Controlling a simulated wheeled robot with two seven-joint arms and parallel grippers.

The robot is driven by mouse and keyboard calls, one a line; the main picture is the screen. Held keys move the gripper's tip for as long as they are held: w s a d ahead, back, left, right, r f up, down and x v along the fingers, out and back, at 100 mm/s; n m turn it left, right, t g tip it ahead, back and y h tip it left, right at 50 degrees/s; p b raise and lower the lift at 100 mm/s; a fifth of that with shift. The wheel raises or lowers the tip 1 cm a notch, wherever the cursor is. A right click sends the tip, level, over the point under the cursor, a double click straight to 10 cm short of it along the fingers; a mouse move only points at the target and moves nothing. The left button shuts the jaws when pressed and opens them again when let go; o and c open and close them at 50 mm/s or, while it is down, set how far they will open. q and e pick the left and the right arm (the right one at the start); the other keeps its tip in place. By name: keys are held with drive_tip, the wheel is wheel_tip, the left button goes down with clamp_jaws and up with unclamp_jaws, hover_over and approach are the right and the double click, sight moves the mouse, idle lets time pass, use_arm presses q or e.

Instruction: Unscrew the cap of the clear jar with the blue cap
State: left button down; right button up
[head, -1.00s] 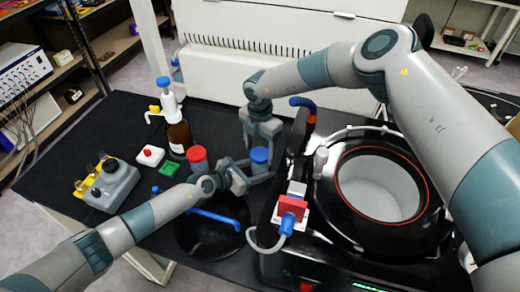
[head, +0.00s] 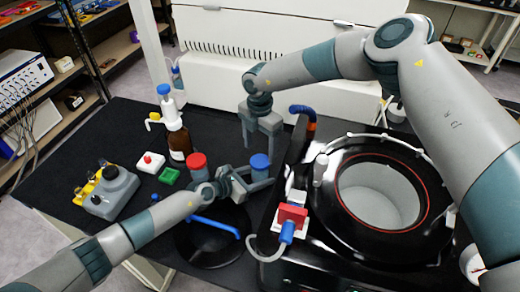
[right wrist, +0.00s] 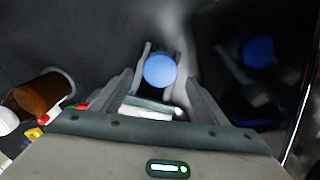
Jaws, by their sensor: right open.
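The clear jar (head: 260,174) with the blue cap (head: 260,161) stands upright on the black table, left of the dryer. My left gripper (head: 262,178) has its fingers around the jar body below the cap, closed on it. My right gripper (head: 263,148) points down just above the cap, fingers spread. In the right wrist view the blue cap (right wrist: 160,70) lies between the right fingers, which appear open. Whether they touch the cap is hard to tell. The cap appears seated on the jar.
A red-capped jar (head: 197,162) and a brown pump bottle (head: 179,142) stand to the left. A black lid with a blue handle (head: 215,225) lies in front. The dryer's open round chamber (head: 380,195) and a red-and-blue valve (head: 290,220) are at the right.

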sight(260, 161)
drive_tip(key=shift+c, duration=0.4)
drive_tip(key=shift+a+r+m, duration=0.1)
drive_tip(key=shift+r+m, duration=0.55)
drive_tip(key=shift+m, duration=0.05)
wheel_tip(260, 161, up, 2)
drive_tip(key=m, duration=0.2)
drive_tip(key=shift+r+m, duration=0.1)
drive_tip(key=shift+m, duration=0.3)
drive_tip(key=shift+f, duration=4.05)
drive_tip(key=shift+c, duration=0.2)
drive_tip(key=c, duration=1)
drive_tip(key=shift+c, duration=0.2)
